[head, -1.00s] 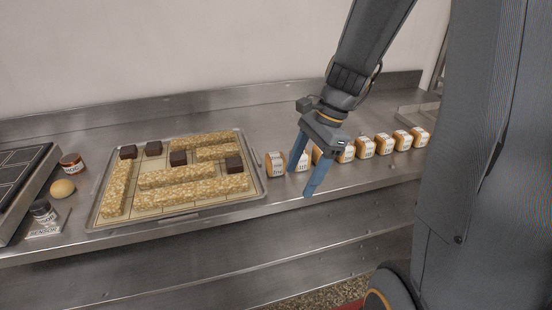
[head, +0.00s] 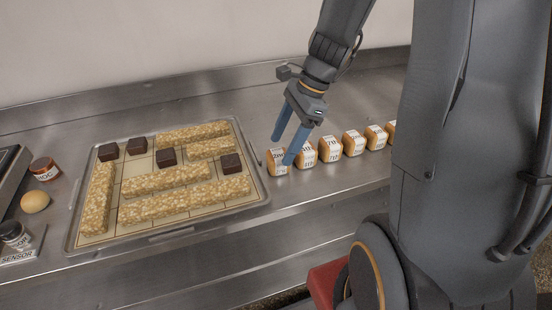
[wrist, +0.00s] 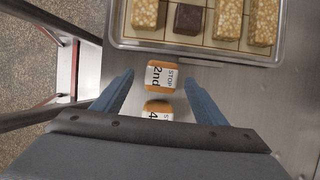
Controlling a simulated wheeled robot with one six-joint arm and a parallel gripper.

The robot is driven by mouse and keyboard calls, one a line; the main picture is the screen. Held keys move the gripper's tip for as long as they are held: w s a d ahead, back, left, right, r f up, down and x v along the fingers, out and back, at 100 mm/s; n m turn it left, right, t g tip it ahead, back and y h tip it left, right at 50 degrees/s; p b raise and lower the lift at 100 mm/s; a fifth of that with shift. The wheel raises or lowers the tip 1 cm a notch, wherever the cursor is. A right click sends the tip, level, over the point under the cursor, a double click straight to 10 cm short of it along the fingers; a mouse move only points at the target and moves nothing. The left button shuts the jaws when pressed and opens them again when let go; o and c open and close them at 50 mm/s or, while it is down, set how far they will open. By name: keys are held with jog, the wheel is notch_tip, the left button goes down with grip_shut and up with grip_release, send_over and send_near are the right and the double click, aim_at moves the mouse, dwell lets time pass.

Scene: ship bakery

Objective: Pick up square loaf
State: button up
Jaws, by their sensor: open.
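Several small square loaves with white printed bands stand in a row on the steel counter, right of the tray. The nearest square loaf (head: 277,163) is at the left end of the row; in the wrist view this loaf (wrist: 161,76) reads "STOP 2nd". A second loaf (wrist: 158,110) sits just behind it in the wrist view, partly hidden by my gripper body. My gripper (head: 283,149) is open and empty, its blue fingers pointing down above the row's left end. In the wrist view the two fingers (wrist: 158,88) lie on either side of the loaves, apart from them.
A metal tray (head: 160,237) holds pale grain bars and dark brown cubes left of the loaves. A wall backs the steel counter (head: 340,196).

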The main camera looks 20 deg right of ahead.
aim_at(281, 153)
jog(key=shift+a+f, duration=0.1)
jog(key=shift+f, duration=0.7)
jog(key=shift+p+x, duration=0.45)
jog(key=shift+x, duration=1.5)
jog(key=shift+w, duration=0.15)
jog(key=c, duration=1.1)
jog(key=shift+c, duration=0.2)
